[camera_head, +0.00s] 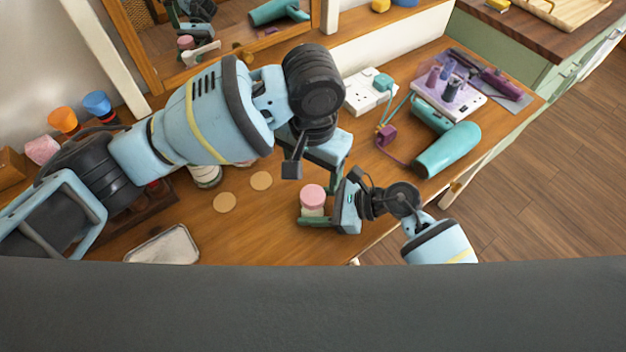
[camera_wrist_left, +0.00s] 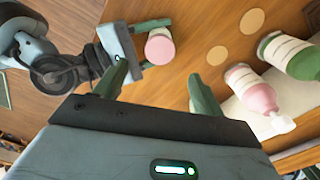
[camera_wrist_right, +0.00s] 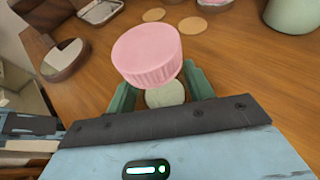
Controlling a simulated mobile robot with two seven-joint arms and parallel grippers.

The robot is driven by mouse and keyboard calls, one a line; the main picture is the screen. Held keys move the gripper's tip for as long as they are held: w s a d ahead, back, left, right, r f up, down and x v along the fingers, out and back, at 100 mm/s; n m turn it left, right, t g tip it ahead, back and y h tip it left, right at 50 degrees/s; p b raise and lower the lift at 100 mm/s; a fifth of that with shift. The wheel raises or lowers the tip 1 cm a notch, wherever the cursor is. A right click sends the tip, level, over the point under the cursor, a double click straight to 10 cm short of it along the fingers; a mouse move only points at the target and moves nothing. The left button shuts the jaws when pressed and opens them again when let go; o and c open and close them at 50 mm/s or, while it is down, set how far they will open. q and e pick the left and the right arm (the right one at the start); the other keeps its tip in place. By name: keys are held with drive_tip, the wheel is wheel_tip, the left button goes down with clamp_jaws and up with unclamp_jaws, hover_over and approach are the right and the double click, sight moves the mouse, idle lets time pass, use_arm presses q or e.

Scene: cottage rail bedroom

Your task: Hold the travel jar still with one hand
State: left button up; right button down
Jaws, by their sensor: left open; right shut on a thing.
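The travel jar, with a pink ribbed lid (camera_head: 312,192) and a pale body, stands on the wooden dresser top near its front edge. My right gripper (camera_head: 316,212) is shut on the jar's body, with a green finger on either side below the lid. In the right wrist view the lid (camera_wrist_right: 147,53) rises above the fingers and hides part of the grip. My left gripper (camera_wrist_left: 158,88) is open and empty, above the dresser and apart from the jar. The jar also shows in the left wrist view (camera_wrist_left: 160,47), beyond the left fingers.
Two round cork discs (camera_head: 224,202) (camera_head: 261,180) lie left of the jar. A pink pump bottle (camera_wrist_left: 254,92) and a green bottle (camera_wrist_left: 292,57) stand beyond them. A teal hair dryer (camera_head: 448,148) and power strip (camera_head: 368,92) lie to the right. A metal tray (camera_head: 163,246) is at front left.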

use_arm(q)
drive_tip(key=shift+r, duration=2.15)
use_arm(e)
drive_tip(key=c, duration=0.5)
unclamp_jaws()
drive_tip(key=shift+d, duration=0.1)
drive_tip(key=v, duration=0.6)
drive_tip(key=shift+s+d, duration=0.1)
drive_tip(key=shift+d, duration=0.2)
use_arm(q)
drive_tip(key=shift+f+b, duration=0.3)
drive_tip(key=shift+f, duration=0.45)
use_arm(e)
drive_tip(key=shift+s+d+r, duration=0.1)
drive_tip(key=shift+d+r, duration=0.2)
drive_tip(key=shift+d, duration=0.2)
